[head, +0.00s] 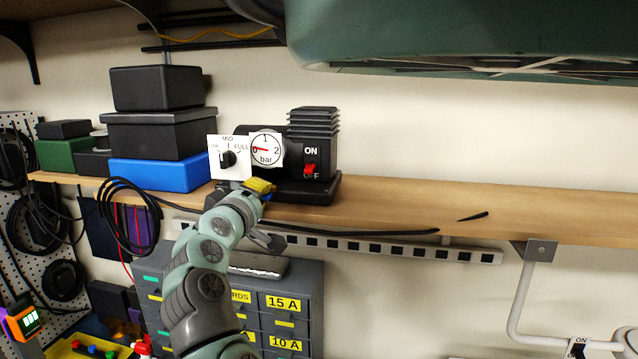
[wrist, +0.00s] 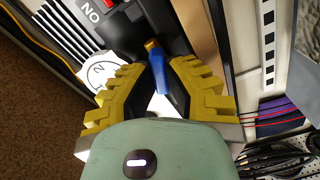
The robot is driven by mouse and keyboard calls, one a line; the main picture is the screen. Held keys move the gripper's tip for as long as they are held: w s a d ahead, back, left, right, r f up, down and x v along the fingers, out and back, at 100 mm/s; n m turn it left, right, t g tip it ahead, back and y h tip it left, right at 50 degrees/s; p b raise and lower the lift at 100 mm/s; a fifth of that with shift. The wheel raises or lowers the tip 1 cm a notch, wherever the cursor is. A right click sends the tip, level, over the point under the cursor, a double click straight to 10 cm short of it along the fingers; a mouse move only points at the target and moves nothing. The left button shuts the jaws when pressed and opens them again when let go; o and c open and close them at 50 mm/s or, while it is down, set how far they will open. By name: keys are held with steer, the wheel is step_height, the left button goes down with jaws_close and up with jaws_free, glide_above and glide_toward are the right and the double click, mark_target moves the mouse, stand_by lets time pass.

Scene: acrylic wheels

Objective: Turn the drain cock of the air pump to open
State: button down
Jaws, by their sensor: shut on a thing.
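The black air pump (head: 322,150) stands on the wooden shelf, with a round white bar gauge (head: 265,150) whose red needle points left near 0. A red switch (head: 309,168) sits between ON and OFF labels. In the wrist view the drain cock (wrist: 157,70) shows a blue lever on a small brass stem, near the pump's black body. My gripper (wrist: 155,72), with yellow ridged fingers, is shut on the blue lever.
A white dial plate (head: 216,172) with a black knob is left of the gauge. Black boxes (head: 155,90) and a blue box (head: 160,173) stand further left. A black cable runs along the shelf front (head: 420,231). A green housing (head: 450,45) hangs above. The shelf's right part is mostly clear.

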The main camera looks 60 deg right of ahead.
steer(key=shift+f, duration=0.1)
steer(key=n+p, duration=0.2)
steer(key=n, duration=0.2)
steer(key=c, duration=0.9)
jaws_free()
steer(key=shift+o, duration=0.2)
steer(key=shift+a, duration=0.1)
steer(key=p+v, duration=0.1)
steer(key=v, duration=0.5)
steer(key=shift+s+a, duration=0.25)
steer(key=shift+a, duration=0.05)
